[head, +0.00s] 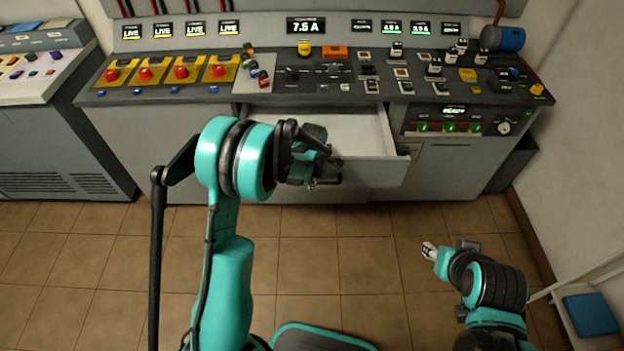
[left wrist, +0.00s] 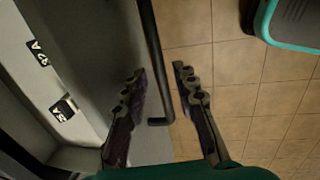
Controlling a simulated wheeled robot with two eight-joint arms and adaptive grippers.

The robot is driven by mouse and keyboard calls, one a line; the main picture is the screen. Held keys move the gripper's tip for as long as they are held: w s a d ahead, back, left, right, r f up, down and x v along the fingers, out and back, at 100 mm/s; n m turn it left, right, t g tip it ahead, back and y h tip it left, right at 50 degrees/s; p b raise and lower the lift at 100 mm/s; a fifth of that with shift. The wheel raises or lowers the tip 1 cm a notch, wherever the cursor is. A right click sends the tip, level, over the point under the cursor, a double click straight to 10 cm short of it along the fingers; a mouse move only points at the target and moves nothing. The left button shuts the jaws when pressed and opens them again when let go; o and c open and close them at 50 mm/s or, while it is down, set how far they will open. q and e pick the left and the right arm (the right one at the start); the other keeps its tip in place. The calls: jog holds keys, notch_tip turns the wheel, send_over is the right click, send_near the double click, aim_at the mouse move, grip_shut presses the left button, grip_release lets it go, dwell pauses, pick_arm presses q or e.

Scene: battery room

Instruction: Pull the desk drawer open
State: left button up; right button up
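The desk drawer (head: 352,130) under the control desk stands pulled out, with its pale interior showing in the head view. Its grey front panel (head: 378,178) faces me. My left gripper (head: 326,168) is at the drawer's front, and my arm hides part of the drawer. In the left wrist view the dark bar handle (left wrist: 150,30) runs between the two fingers of the left gripper (left wrist: 158,75). The fingers are apart, with visible gaps beside the bar. My right gripper (head: 430,250) is low at the right, away from the desk; its finger opening is too small to judge.
The control desk (head: 330,95) carries red buttons, switches and lit displays. A second console (head: 50,130) stands at the left. A blue-seated stool (head: 590,314) is by the right wall. The tiled floor (head: 365,260) before the drawer is clear.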

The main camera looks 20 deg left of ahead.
pick_arm(q)
notch_tip(320, 180, up, 12)
jog(key=s, duration=0.2)
jog(key=shift+d, duration=0.35)
jog(key=shift+s+f, duration=0.1)
dwell(0.4)
jog(key=s+r+m+t, duration=0.2)
jog(key=s+r+m, duration=0.7)
jog(key=s, duration=0.2)
jog(key=s+m+t, duration=0.3)
jog(key=s+m, duration=0.9)
jog(key=shift+s+a+f+h, duration=0.2)
jog(key=shift+s+f+h, duration=0.1)
jog(key=shift+s+f, duration=0.05)
dwell(3.8)
